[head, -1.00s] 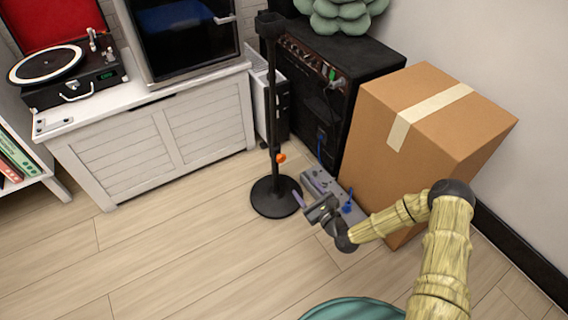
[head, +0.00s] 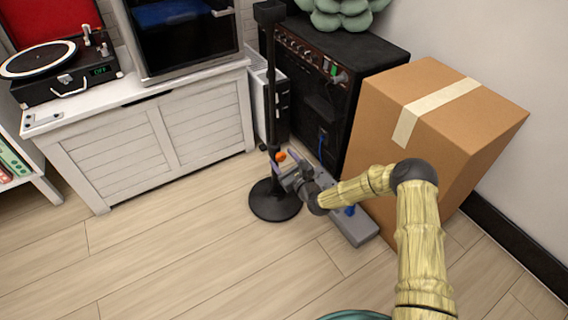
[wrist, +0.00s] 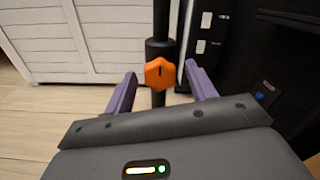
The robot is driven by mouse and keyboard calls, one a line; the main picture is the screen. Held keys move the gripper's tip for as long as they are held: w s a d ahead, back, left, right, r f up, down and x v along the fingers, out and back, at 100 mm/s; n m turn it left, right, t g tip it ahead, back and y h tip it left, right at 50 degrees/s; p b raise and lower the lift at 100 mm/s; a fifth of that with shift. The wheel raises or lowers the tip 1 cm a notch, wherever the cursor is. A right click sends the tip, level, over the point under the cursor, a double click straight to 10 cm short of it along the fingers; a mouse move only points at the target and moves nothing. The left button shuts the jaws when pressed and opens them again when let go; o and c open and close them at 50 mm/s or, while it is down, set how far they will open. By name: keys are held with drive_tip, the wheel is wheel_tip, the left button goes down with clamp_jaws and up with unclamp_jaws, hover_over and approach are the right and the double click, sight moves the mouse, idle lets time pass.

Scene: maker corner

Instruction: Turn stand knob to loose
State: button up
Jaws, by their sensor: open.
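The stand (head: 271,120) is a black upright pole on a round black base (head: 275,203), on the wooden floor. Its orange knob (head: 281,156) sits low on the pole and faces me. In the wrist view the knob (wrist: 159,73) is a lobed orange piece in front of the black pole (wrist: 160,35). My gripper (head: 284,164) is right by the knob in the head view. In the wrist view its purple fingers (wrist: 163,90) are apart, one on each side of the knob, with gaps to both. The knob appears slightly beyond the fingertips.
A grey pedal unit (head: 354,228) lies on the floor under my arm. A black amplifier (head: 334,85) and a large cardboard box (head: 440,120) stand to the right. A white cabinet (head: 150,140) stands to the left. Open floor (head: 180,250) lies in front.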

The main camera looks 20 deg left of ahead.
drive_tip(key=c, duration=1)
